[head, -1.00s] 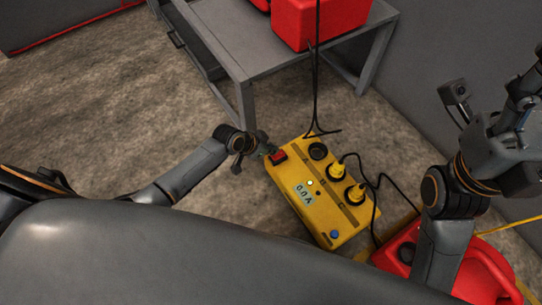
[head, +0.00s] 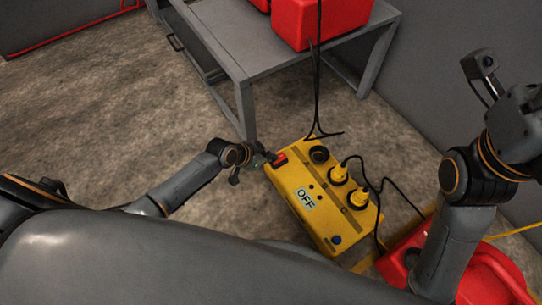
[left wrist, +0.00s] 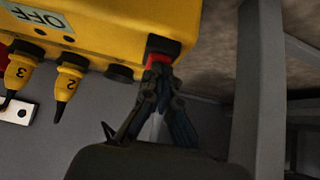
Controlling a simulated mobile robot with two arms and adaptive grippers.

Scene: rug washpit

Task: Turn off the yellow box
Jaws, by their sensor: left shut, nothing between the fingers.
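The yellow box (head: 322,212) lies on the floor in the head view, and its display (head: 305,198) reads OFF. A red switch (head: 280,159) sits at its upper left corner. Two yellow plugs are in sockets on the box, and a third round socket (head: 319,154) is empty. My left gripper (head: 268,160) is shut and empty, with its fingertips at the red switch. In the left wrist view the fingertips (left wrist: 158,72) meet the red switch (left wrist: 162,50); whether they press it I cannot tell.
A grey table (head: 240,62) with red containers (head: 318,22) stands behind the box. Black cables hang near the box and run from its plugs. A red object (head: 490,280) lies at the lower right. Bare floor (head: 110,120) is free at the left.

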